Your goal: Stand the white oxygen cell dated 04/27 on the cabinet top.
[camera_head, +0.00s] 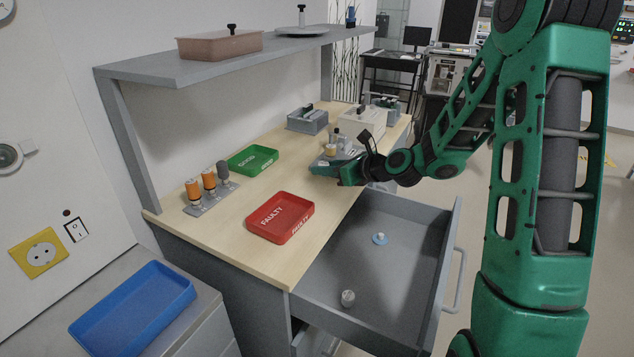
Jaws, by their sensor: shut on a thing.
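The cabinet top (272,262) is a pale wooden surface with a grey shelf above it. My gripper (318,170) is low over its right edge, above the rear of the open drawer, beside a small grey stand. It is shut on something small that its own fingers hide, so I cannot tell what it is. No date is legible on any cell. A small pale cylinder with a yellowish band (331,150) is just behind the gripper. A small whitish cylinder (348,298) stands in the drawer.
On the top are a red FAULTY tray (281,217), a green GOOD tray (252,160), a rack with orange cylinders (210,198) and grey boxes (307,121). A blue tray (133,310) is lower left.

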